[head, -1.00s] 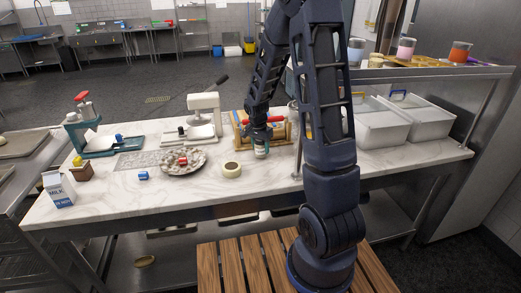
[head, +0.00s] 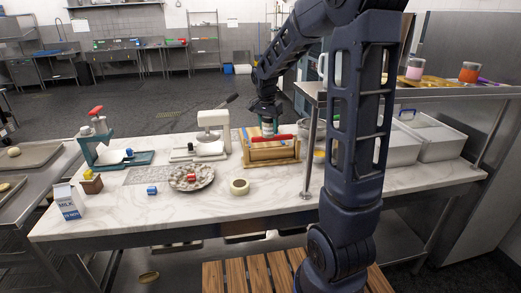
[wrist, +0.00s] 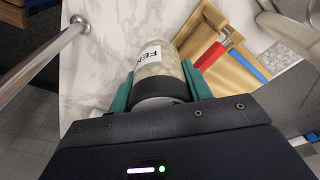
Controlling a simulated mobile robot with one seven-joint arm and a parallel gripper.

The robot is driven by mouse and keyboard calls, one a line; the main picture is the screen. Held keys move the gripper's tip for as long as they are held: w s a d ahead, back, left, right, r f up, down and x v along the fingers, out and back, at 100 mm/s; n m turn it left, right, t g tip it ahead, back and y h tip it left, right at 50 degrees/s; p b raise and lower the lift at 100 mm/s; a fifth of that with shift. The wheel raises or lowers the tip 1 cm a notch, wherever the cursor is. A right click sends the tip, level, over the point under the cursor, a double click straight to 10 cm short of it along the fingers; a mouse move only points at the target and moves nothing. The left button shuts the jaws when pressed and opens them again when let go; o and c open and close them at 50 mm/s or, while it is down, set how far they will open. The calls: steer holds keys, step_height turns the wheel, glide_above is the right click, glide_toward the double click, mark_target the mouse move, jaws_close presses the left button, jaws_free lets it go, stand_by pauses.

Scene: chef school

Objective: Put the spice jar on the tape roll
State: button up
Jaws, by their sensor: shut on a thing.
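The spice jar (wrist: 157,62), a clear jar with a dark cap and a white label, is in my gripper (wrist: 158,88). The teal fingers are shut on it from both sides near the cap. In the head view the jar (head: 269,129) hangs beneath my gripper (head: 268,119), raised in front of or above the wooden rack; the exact gap cannot be told. The tape roll (head: 239,187), a cream ring, lies flat on the marble counter (head: 270,200), to the left of and lower than the jar. Nothing is on the roll.
The wooden rack (head: 262,154) with red and blue handles stands behind the tape roll. A plate (head: 205,184) is left of the roll, with a small blue box (head: 152,190) beyond. A metal shelf post (head: 309,150) rises at right. Counter in front of the roll is clear.

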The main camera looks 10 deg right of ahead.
step_height(320, 180, up, 4)
glide_above(241, 182)
steer(key=f, duration=2)
steer(key=shift+s+a+f, duration=0.1)
steer(key=shift+s+a, duration=0.15)
steer(key=shift+a, duration=0.05)
steer(key=shift+f, duration=0.1)
steer(key=o, duration=1)
steer(key=shift+o, duration=0.2)
